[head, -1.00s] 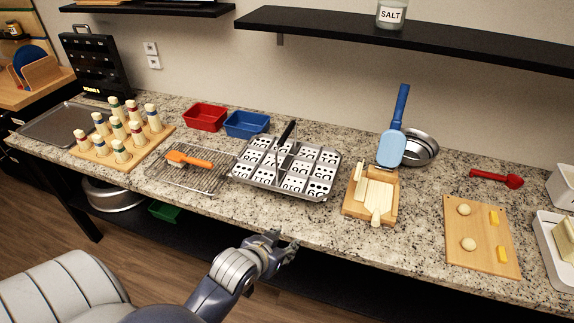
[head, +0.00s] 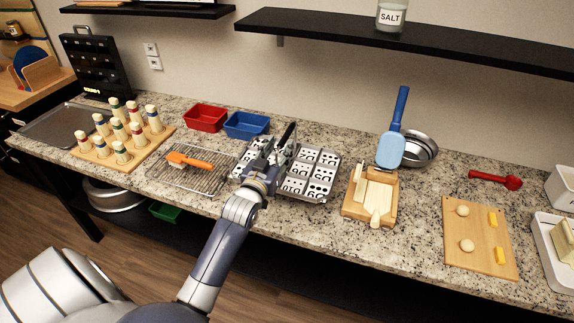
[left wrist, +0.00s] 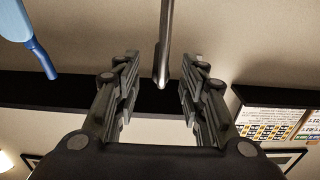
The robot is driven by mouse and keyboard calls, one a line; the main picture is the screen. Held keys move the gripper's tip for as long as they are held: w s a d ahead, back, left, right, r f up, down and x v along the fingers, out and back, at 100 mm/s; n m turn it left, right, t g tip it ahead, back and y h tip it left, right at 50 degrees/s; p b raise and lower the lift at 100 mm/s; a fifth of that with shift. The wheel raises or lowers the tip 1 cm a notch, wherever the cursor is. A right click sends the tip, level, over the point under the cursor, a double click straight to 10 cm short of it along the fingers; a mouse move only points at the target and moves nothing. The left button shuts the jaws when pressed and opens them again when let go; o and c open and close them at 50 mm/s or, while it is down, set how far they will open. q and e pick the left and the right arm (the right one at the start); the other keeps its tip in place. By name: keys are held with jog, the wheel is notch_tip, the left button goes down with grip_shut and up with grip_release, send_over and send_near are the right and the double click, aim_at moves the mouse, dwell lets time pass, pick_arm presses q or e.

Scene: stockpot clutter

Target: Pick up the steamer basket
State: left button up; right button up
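The steamer basket appears to be the metal divided tray (head: 333,178) in the middle of the counter in the head view. It holds white pieces with black marks and has an upright black handle (head: 289,133). My left gripper (head: 275,158) is over its left half, close to the handle, and hides part of the tray. In the left wrist view my left gripper (left wrist: 160,85) has its fingers apart, with a thin metal rod (left wrist: 165,40) in the gap. The rod touches neither finger visibly; it is likely part of the handle. My right gripper is out of view.
A wire rack (head: 205,181) with an orange-handled brush (head: 190,161) lies left of the tray. Red (head: 206,115) and blue (head: 247,124) bins stand behind. A wooden tray (head: 359,208) stands to the right. A black shelf (head: 430,38) hangs above.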

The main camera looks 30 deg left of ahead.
aim_at(285, 138)
pick_arm(q)
jog(key=shift+w+a, duration=0.1)
jog(key=shift+w, duration=0.25)
jog(key=shift+w+a, duration=0.1)
jog(key=shift+w, duration=0.2)
jog(key=shift+f+p+x, duration=0.1)
jog(key=shift+p+x, duration=0.4)
jog(key=shift+x, duration=0.6)
jog(key=shift+f+p+x, duration=0.15)
jog(key=shift+p+x, duration=0.3)
jog(key=shift+x, duration=0.6)
jog(key=shift+c, duration=1.1)
grip_shut()
jog(key=shift+r, duration=0.15)
